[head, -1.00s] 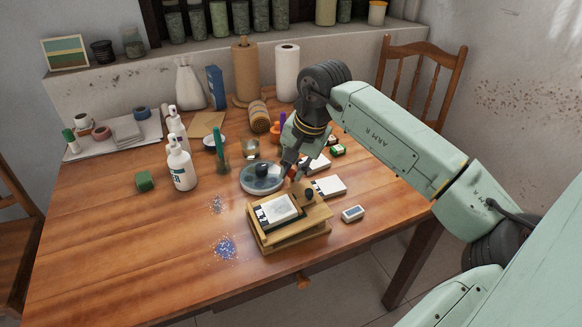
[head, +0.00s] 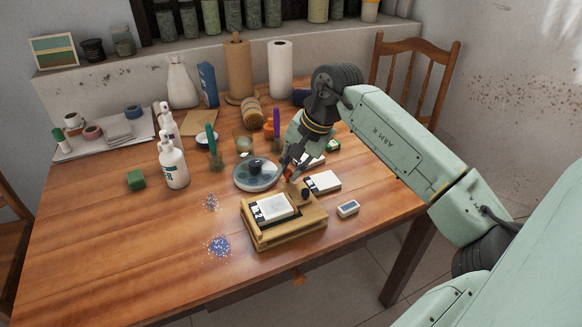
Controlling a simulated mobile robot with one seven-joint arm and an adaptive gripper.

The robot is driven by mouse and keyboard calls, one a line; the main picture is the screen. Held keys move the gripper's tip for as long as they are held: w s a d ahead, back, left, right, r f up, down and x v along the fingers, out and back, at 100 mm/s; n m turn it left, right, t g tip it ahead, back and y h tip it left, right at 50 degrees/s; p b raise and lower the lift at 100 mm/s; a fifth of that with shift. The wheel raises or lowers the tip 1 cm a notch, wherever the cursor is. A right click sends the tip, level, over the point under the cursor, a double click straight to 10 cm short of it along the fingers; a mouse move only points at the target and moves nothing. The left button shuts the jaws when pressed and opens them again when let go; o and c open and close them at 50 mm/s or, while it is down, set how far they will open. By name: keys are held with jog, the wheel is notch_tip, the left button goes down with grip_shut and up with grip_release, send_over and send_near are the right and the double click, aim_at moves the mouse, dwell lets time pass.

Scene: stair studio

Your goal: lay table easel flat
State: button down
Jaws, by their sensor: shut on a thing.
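The wooden table easel (head: 284,234) stands near the front edge of the table, with a white card or pad (head: 272,207) lying on its board. The board looks low and close to its base. A small dark knob (head: 305,194) sits at its right rear. My gripper (head: 290,179) reaches down at the easel's back edge and is shut on the rear of the easel board. The fingertips are small and partly hidden, so the exact grip is unclear.
A round glass dish (head: 254,175) lies just behind the easel. A white box (head: 323,182) and an eraser-like block (head: 348,208) lie to its right. Bottles (head: 173,163) stand at left. Blue beads (head: 219,246) are scattered left of the easel; the front left table is clear.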

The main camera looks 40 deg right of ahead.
jog(key=c, duration=1.5)
grip_release()
jog(key=shift+f, duration=0.1)
jog(key=v, duration=1.2)
